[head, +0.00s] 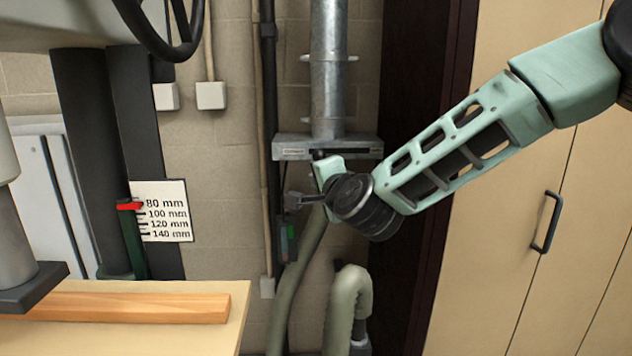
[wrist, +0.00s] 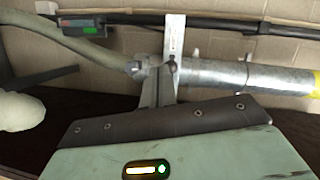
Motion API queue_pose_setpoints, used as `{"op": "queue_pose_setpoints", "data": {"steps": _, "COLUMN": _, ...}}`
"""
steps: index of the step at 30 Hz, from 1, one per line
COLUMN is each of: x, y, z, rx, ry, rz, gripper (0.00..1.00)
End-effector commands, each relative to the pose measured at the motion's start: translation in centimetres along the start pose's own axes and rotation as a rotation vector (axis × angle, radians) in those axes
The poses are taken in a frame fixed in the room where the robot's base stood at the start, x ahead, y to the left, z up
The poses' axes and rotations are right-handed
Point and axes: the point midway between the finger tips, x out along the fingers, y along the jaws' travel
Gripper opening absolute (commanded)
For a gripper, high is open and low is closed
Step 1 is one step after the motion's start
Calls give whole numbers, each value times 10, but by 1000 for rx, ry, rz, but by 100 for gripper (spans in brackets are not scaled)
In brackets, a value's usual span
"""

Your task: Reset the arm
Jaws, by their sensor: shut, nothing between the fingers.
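My arm reaches in from the upper right of the head view, with pale green links and a dark wrist joint. My gripper (head: 297,200) is at its end and points left, in front of the wall and just below the metal duct's flange. The fingers look small and dark there, and I see nothing held.
The galvanised duct (head: 328,70) ends in a flat gate (head: 290,148). Ribbed hoses (head: 347,305) stand below. At left, a wooden strip (head: 150,306) lies on a table (head: 238,318) by a press with a millimetre scale (head: 165,211) and red pointer (head: 130,206). Cabinet doors (head: 500,250) stand right.

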Motion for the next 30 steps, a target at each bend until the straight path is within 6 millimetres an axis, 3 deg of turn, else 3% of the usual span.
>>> {"op": "queue_pose_setpoints", "data": {"steps": 1, "x": -18, "y": -4, "z": 27, "rx": -99, "ry": -102, "rz": 29, "gripper": 0}}
{"op": "queue_pose_setpoints", "data": {"steps": 4, "x": -60, "y": 9, "z": 74, "rx": -327, "ry": -324, "rz": 112, "gripper": 0}}
{"op": "queue_pose_setpoints", "data": {"steps": 6, "x": -96, "y": 25, "z": 97, "rx": -486, "ry": -472, "rz": 176, "gripper": 0}}
{"op": "queue_pose_setpoints", "data": {"steps": 10, "x": -172, "y": 57, "z": 116, "rx": -767, "ry": -734, "rz": 299, "gripper": 0}}
{"op": "queue_pose_setpoints", "data": {"steps": 15, "x": -279, "y": 98, "z": 100, "rx": -1080, "ry": -1053, "rz": 471, "gripper": 0}}
{"op": "queue_pose_setpoints", "data": {"steps": 18, "x": -332, "y": 114, "z": 81, "rx": -1204, "ry": -1208, "rz": 560, "gripper": 0}}
{"op": "queue_pose_setpoints", "data": {"steps": 21, "x": -370, "y": 124, "z": 64, "rx": -1281, "ry": -1321, "rz": 623, "gripper": 0}}
{"op": "queue_pose_setpoints", "data": {"steps": 25, "x": -396, "y": 130, "z": 52, "rx": -1325, "ry": -1400, "rz": 669, "gripper": 0}}
{"op": "queue_pose_setpoints", "data": {"steps": 30, "x": -400, "y": 131, "z": 49, "rx": -1332, "ry": -1414, "rz": 677, "gripper": 0}}
